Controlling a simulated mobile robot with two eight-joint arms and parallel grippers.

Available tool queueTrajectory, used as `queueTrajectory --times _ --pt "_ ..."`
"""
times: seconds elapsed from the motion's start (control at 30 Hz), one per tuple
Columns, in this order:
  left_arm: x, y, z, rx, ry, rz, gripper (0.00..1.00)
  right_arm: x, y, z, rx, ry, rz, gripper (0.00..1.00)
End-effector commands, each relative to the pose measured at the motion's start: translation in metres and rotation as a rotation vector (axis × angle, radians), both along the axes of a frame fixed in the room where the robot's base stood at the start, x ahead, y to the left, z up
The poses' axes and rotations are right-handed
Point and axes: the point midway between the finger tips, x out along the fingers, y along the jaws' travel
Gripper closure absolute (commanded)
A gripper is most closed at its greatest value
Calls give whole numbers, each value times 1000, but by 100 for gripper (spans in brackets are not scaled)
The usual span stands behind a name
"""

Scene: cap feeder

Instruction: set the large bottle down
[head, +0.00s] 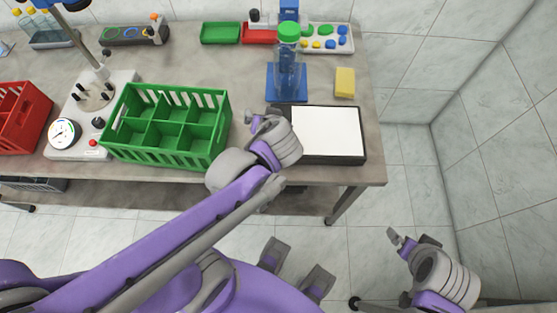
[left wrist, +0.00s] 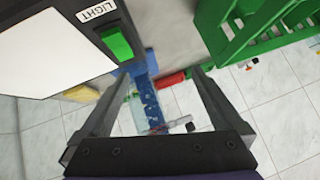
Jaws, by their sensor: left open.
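A tall clear bottle (head: 288,62) with a green cap (head: 289,31) stands upright at a blue stand (head: 273,92) near the table's back right; I cannot tell if it is the large bottle. My left gripper (head: 258,122) is open and empty, beside the left edge of the black light panel (head: 357,158), in front of the stand and apart from the bottle. In the left wrist view its open jaws (left wrist: 160,77) have nothing between them up close; the blue stand (left wrist: 150,100) shows farther off. My right gripper (head: 399,239) hangs off the table, front right; its finger gap is unclear.
A green divided crate (head: 165,152) stands left of my left gripper, with a dial instrument (head: 62,134) and red crate (head: 20,118) beyond. A yellow sponge (head: 345,82) lies behind the panel. Green (head: 220,33) and red trays (head: 259,33) sit at the back.

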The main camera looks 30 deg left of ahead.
Motion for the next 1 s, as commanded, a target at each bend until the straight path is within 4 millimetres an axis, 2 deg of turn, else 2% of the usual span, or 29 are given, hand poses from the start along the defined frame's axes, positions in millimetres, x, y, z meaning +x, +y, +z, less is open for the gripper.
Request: queueTrajectory --times 0.03,0.2,0.3,0.4,1.0 --pt "-20 -9 -12 -60 74 -54 0 0 0 0 0 0 0 0" --pt "-62 -55 -36 -244 221 -280 0 0 0 0 0 0 0 0" --pt "-74 -75 -40 -311 243 -379 0 0 0 0 0 0 0 0" --pt "-80 -87 -41 -347 248 -437 0 0 0 0 0 0 0 0" --pt "-81 -91 -41 -356 249 -459 0 0 0 0 0 0 0 0"
